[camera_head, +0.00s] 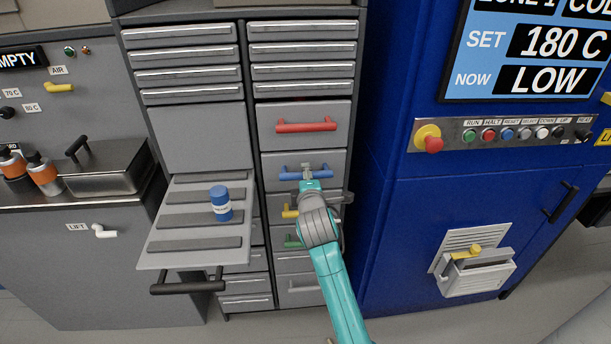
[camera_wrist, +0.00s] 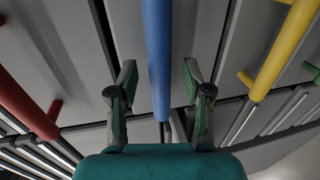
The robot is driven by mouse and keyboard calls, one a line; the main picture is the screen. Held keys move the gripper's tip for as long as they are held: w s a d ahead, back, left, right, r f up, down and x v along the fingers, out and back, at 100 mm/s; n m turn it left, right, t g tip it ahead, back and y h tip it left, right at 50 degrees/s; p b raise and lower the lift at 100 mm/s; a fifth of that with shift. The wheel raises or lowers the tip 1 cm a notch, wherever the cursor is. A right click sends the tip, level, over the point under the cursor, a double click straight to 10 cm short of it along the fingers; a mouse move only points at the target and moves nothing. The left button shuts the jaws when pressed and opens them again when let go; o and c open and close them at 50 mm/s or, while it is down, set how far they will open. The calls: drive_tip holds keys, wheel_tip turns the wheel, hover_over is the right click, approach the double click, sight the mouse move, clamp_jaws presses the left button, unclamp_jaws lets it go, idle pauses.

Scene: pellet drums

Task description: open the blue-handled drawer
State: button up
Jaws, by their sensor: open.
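The blue handle (camera_head: 291,175) is a horizontal bar on a grey drawer front (camera_head: 330,160) in the right column of the cabinet, below the red handle. The drawer looks shut. My gripper (camera_head: 308,181) is at the blue handle in the head view and hides part of it. In the wrist view the blue handle (camera_wrist: 157,50) runs between the two open fingers of my gripper (camera_wrist: 160,85). A gap shows between the bar and each finger, so neither visibly touches it.
A red handle (camera_head: 306,125) is above; yellow (camera_head: 288,212) and green (camera_head: 292,241) handles are below. A pulled-out shelf (camera_head: 160,252) at left carries a blue canister (camera_head: 220,204). A blue machine (camera_head: 400,200) stands close on the right.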

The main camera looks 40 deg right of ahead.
drive_tip(key=shift+x, duration=0.9)
drive_tip(key=shift+s, duration=0.1)
clamp_jaws()
